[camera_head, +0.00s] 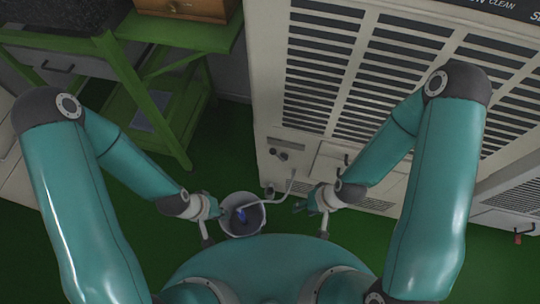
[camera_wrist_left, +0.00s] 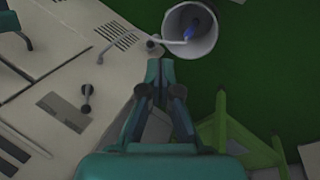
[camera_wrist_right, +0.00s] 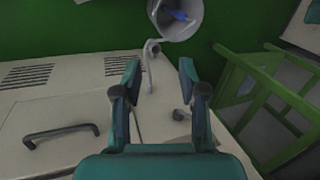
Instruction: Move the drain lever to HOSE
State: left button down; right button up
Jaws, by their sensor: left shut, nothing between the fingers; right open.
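A small dark lever or knob (camera_wrist_left: 86,100), which seems to be the drain lever, sits on the pale machine panel in the left wrist view. A dark fitting shows in the head view (camera_head: 278,153) and the right wrist view (camera_wrist_right: 180,114). Its HOSE label cannot be read. My left gripper (camera_head: 216,209) is shut and empty beside the bucket, apart from the lever; its closed fingertips show in the left wrist view (camera_wrist_left: 160,68). My right gripper (camera_head: 304,206) is open and empty right of the bucket. Its spread fingers show in the right wrist view (camera_wrist_right: 157,76).
A bent pale pipe (camera_head: 266,202) runs from the machine (camera_head: 272,110) to a grey bucket (camera_head: 260,222) on the green floor; something blue (camera_head: 241,214) is inside. A green table frame (camera_head: 165,125) stands at left. A dark handle (camera_wrist_right: 60,133) is on the machine.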

pick_arm(q)
jog(key=shift+w, duration=0.1)
pick_arm(e)
jog(key=o, duration=0.3)
jog(key=shift+f, duration=0.1)
jog(key=shift+o, duration=0.3)
jog(key=shift+f+b, duration=0.35)
jog(key=shift+b, duration=0.05)
pick_arm(q)
jog(key=w+f+n+t+h+b, duration=0.5)
jog(key=w+t+h+b, duration=0.1)
jog(key=b, duration=1.2)
jog(key=w+d+f+n+t+h+b, duration=0.1)
jog(key=w+f+n+t+h+b, duration=0.3)
jog(key=b, duration=1.5)
jog(key=w+n+t+h, duration=0.1)
jog(key=w+t, duration=0.1)
jog(key=w, duration=0.2)
jog(key=shift+w+d+f+t+h, duration=0.3)
jog(key=shift+w+f+h, duration=0.05)
jog(key=shift+h, duration=0.05)
pick_arm(e)
notch_tip(320, 180, down, 37)
jog(key=shift+f, duration=0.2)
